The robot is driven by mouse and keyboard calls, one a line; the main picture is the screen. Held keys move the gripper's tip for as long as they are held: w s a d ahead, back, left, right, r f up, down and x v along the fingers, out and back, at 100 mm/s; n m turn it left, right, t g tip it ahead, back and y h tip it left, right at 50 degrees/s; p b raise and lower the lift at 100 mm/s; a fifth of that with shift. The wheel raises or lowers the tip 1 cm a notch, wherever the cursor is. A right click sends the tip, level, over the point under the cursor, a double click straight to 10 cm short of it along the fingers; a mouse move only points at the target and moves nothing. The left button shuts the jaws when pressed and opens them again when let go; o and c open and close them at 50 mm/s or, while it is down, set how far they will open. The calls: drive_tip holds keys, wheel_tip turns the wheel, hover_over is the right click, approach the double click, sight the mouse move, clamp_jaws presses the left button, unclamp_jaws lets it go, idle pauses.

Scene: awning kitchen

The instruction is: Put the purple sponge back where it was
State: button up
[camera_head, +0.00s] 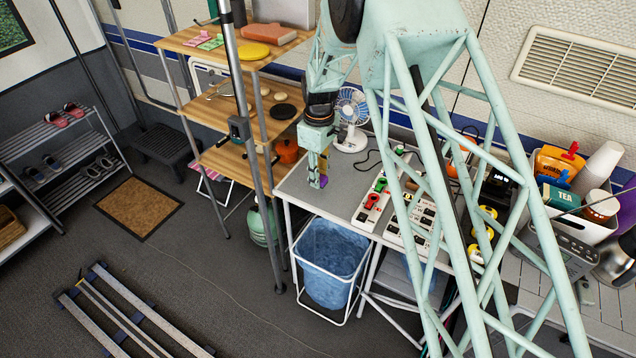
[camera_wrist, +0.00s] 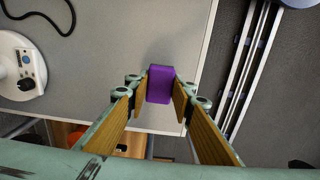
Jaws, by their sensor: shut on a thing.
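The purple sponge (camera_wrist: 161,84) is a small block held between the two wooden-faced fingers of my gripper (camera_wrist: 161,92) in the wrist view. In the head view the sponge (camera_head: 323,181) shows as a small purple patch at the tip of my gripper (camera_head: 318,183). My gripper points down over the left end of the grey table (camera_head: 340,196). I cannot tell whether the sponge touches the table top.
A white fan (camera_head: 351,118) stands just behind my gripper. Power strips (camera_head: 372,199) lie to its right. A wooden shelf (camera_head: 222,45) with a yellow sponge (camera_head: 253,52) stands to the left. A blue bin (camera_head: 330,262) stands below the table's front.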

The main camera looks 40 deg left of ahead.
drive_tip(key=shift+w+a+f, duration=0.15)
drive_tip(key=shift+a+f, duration=0.05)
drive_tip(key=shift+a, duration=0.1)
drive_tip(key=shift+f, duration=1.6)
drive_tip(key=shift+f, duration=0.15)
drive_tip(key=o, duration=0.8)
drive_tip(key=shift+c, duration=0.2)
drive_tip(key=shift+r, duration=6.2)
